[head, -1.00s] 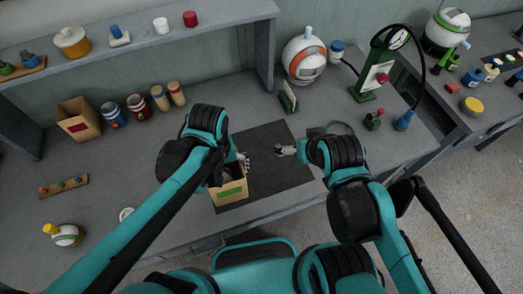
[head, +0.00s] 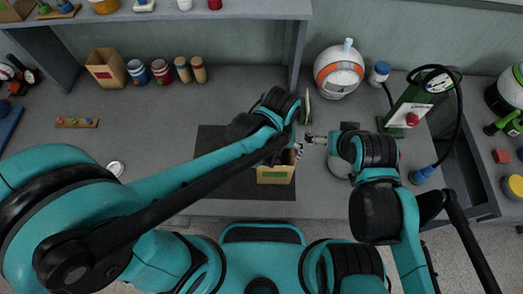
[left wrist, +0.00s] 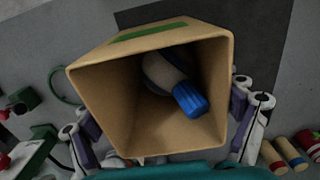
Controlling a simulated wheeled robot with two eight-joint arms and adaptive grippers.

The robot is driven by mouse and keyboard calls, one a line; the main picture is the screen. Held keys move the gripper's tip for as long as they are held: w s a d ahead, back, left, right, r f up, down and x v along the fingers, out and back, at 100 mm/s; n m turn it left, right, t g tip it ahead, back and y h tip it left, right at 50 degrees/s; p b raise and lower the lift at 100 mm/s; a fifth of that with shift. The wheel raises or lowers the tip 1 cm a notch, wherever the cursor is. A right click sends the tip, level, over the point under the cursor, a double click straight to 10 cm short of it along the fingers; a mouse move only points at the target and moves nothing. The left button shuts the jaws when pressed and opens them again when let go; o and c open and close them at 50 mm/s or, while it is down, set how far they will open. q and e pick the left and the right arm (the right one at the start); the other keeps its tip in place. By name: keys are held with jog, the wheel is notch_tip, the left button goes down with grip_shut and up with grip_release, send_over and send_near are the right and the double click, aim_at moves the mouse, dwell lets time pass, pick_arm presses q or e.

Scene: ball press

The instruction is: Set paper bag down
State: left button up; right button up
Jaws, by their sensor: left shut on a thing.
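The open-topped tan paper bag (head: 275,175), with a green label, is over the front right part of the dark mat (head: 215,188). My left gripper (head: 297,150) is shut on it. In the left wrist view, my left gripper's fingers (left wrist: 162,112) are on both sides of the bag (left wrist: 100,85). A white bottle with a blue cap (left wrist: 180,88) lies inside the bag. I cannot tell whether the bag's bottom touches the mat.
Another paper bag (head: 105,68) and several jars (head: 160,71) stand at the back left. An orange-ringed white device (head: 338,72) and a green gauge press (head: 413,100) stand at the back right. The table (head: 150,130) left of the mat is mostly clear.

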pick_arm(q)
jog(key=w+a+f+b, duration=0.2)
jog(key=w+f+b, duration=0.1)
jog(key=w+f, duration=0.4)
jog(key=shift+a+f+b, duration=0.3)
jog(key=shift+a+f, duration=0.1)
jog(key=shift+f, duration=0.4)
jog(key=o, duration=0.9)
jog(key=shift+s+r, duration=0.1)
jog(key=shift+s, duration=0.05)
notch_tip(320, 180, up, 12)
jog(key=p, duration=0.4)
jog(key=s+a+r+t, duration=0.1)
jog(key=a+r+t, duration=0.1)
jog(key=a, duration=0.4)
jog(key=s+a+r+t, duration=0.2)
jog(key=a, duration=0.4)
jog(key=s+a+r+t, duration=0.2)
jog(key=a+t, duration=0.1)
jog(key=a, duration=0.3)
jog(key=shift+s, duration=0.1)
